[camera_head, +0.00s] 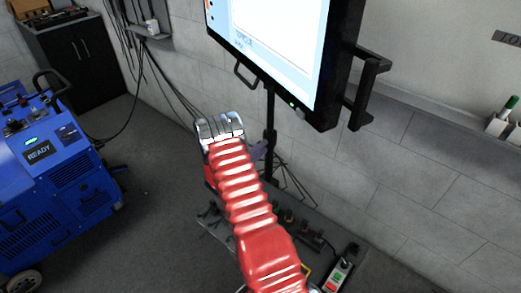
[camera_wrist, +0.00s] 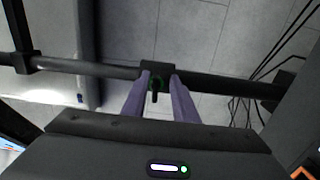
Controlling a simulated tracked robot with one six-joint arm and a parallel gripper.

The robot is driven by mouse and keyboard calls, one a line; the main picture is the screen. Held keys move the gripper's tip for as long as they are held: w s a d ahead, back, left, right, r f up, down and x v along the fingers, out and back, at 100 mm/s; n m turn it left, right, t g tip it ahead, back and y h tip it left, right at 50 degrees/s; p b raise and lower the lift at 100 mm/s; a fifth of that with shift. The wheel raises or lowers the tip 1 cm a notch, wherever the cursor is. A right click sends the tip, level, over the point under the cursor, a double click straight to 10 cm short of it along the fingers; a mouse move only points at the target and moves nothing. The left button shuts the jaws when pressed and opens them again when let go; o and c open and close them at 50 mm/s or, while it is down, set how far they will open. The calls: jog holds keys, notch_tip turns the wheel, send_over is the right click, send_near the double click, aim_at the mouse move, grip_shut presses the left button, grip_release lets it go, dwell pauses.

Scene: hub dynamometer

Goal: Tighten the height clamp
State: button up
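The height clamp (camera_wrist: 155,70) is a dark block around a black pole (camera_wrist: 220,84), which runs sideways across the wrist view. A small dark lever or knob (camera_wrist: 155,94) with a faint green mark sticks out from it toward me. My gripper (camera_wrist: 160,77) is open, its two purple-grey fingers apart on either side of the lever. Whether either finger touches the clamp is not clear. In the head view, my gripper (camera_head: 258,150) is partly hidden behind my red arm, beside the stand pole (camera_head: 270,115). The clamp cannot be made out there.
A large monitor (camera_head: 275,50) with a black side handle (camera_head: 364,90) is above the gripper. A blue machine (camera_head: 50,180) reading READY stands at left. Loose cables hang behind the pole. A low dark base with fittings and a button box (camera_head: 340,272) lies below.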

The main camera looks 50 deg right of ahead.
jog(key=shift+w+a+r, duration=0.1)
jog(key=shift+w+r, duration=0.05)
jog(key=s+a, duration=0.1)
jog(key=a, duration=1.2)
jog(key=shift+s+a, duration=0.15)
jog(key=shift+a, duration=0.1)
jog(key=s+a+r+m+g+y, duration=0.1)
jog(key=s+a+r+g+y, duration=0.2)
jog(key=r, duration=0.4)
jog(key=s+a+r+m+y, duration=0.1)
jog(key=s+a+r, duration=0.1)
jog(key=s+r, duration=0.3)
jog(key=s+a+r+m+g+y, duration=0.2)
jog(key=s+a+r+y, duration=0.1)
jog(key=r, duration=0.5)
jog(key=s+a+r+n+t+y, duration=0.1)
jog(key=s+a+r+t+y, duration=0.2)
jog(key=a, duration=0.5)
jog(key=s+a+r+n+t+y, duration=0.1)
jog(key=s+a+r+t+y, duration=0.2)
jog(key=a, duration=0.6)
jog(key=s+a+r+n+t+y, duration=0.1)
jog(key=s+a+r+t+y, duration=0.2)
jog(key=s+a+r+y, duration=0.2)
jog(key=s+a+r, duration=0.1)
jog(key=s+a, duration=0.1)
jog(key=a, duration=0.1)
jog(key=shift+a, duration=0.15)
jog(key=shift+s, duration=0.1)
